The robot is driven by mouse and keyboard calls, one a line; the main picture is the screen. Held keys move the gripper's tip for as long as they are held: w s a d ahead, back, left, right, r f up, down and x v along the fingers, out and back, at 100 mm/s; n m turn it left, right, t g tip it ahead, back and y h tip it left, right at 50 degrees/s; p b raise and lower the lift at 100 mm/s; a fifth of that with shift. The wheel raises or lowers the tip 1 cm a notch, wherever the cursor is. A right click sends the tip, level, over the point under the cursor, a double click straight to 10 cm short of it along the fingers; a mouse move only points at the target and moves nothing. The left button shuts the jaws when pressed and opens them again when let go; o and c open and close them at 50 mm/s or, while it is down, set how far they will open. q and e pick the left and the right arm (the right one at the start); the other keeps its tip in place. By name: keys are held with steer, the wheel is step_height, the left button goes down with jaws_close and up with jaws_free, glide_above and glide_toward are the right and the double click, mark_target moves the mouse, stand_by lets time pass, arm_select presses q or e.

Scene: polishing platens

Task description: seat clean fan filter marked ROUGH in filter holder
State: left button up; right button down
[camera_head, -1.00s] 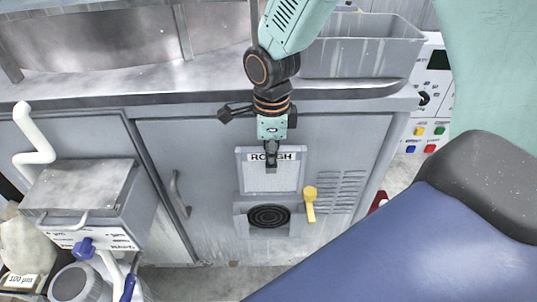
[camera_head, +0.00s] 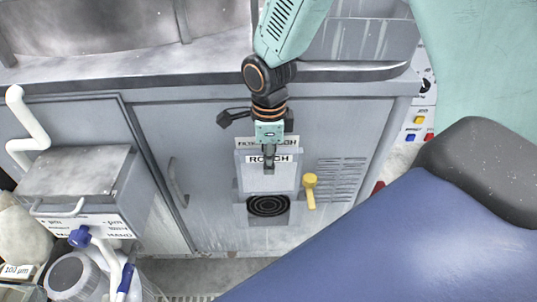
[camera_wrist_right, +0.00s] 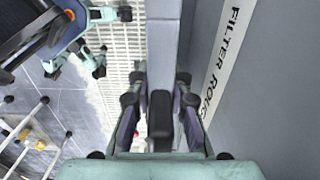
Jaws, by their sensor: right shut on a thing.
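The fan filter (camera_head: 286,179) is a pale grey square panel with a ROUGH label at its top edge. My right gripper (camera_head: 269,168) is shut on its top edge and holds it upright in front of the cabinet. In the right wrist view the filter (camera_wrist_right: 164,40) is a grey strip seen edge-on between the fingers (camera_wrist_right: 160,92). The filter holder (camera_head: 240,211) is on the cabinet front, with a dark round fan grille (camera_head: 268,206) showing below the filter. A yellow handle (camera_head: 310,192) sits at its right. My left gripper is not seen.
A sign (camera_head: 247,142) above the holder is partly covered by my gripper. The cabinet (camera_head: 215,130) has a door handle (camera_head: 178,183) and vents (camera_head: 342,180). A basin (camera_head: 370,38) is above.

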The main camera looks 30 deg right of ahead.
mark_target(268, 186)
steer(key=shift+a+f, duration=0.15)
steer(key=shift+f, duration=0.2)
stand_by(0.5)
steer(key=shift+p, duration=0.85)
stand_by(1.0)
steer(key=shift+f+b, duration=2.55)
steer(key=shift+f, duration=2.05)
steer(key=c, duration=1.2)
jaws_free()
steer(key=shift+o, duration=0.2)
